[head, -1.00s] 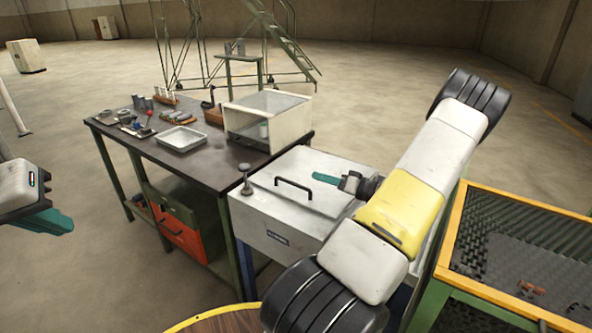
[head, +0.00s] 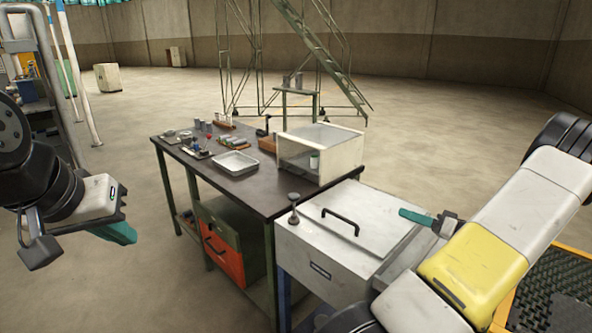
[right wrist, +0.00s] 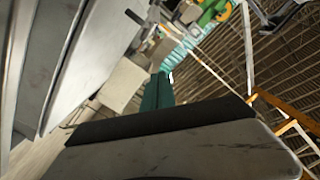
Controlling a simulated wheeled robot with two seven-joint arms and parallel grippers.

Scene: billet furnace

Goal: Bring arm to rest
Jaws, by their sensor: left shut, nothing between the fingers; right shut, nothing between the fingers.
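My left gripper (head: 118,234) is at the left of the head view, with teal fingers shut and empty. It hangs over open floor, left of the dark workbench and apart from it. My right gripper (head: 414,216) is at the right of the head view, its teal fingers shut and empty. It appears over the right part of the white furnace box (head: 335,262); whether it touches cannot be told. In the right wrist view the teal fingers (right wrist: 158,92) show together, pointing away from the camera. The furnace lid with its black handle (head: 341,221) is closed.
The dark workbench (head: 262,196) carries a metal tray (head: 235,163), a white clear-topped box (head: 318,150) and small parts. A yellow-edged crate (head: 570,262) stands at the right, close to my right arm. A green stair frame (head: 330,50) stands behind.

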